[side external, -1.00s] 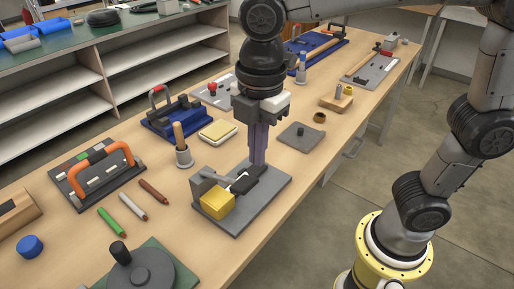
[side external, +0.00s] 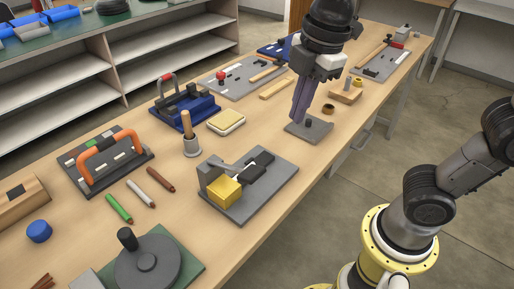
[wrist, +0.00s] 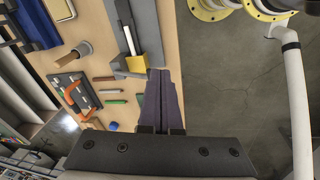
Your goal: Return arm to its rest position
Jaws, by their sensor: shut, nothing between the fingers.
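My gripper (side external: 299,118) is shut and empty, with its purple fingers pointing down. In the side external view its tips show in front of the small grey plate with a dark knob (side external: 309,130); I cannot tell the height above it. In the wrist view the shut fingers (wrist: 163,76) sit side by side with nothing between them. The grey base plate with the yellow block (side external: 224,190) and black clamp pieces (side external: 252,168) stands to the left of my gripper, apart from it. It also shows near the fingertips in the wrist view (wrist: 146,20).
The wooden bench carries a cream pad (side external: 226,122), a cup with a wooden handle (side external: 191,144), a blue fixture (side external: 186,108), an orange-handled board (side external: 104,160), coloured sticks (side external: 140,193) and a dark round disc (side external: 147,263). Bare floor (side external: 330,215) lies beyond the bench's right edge.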

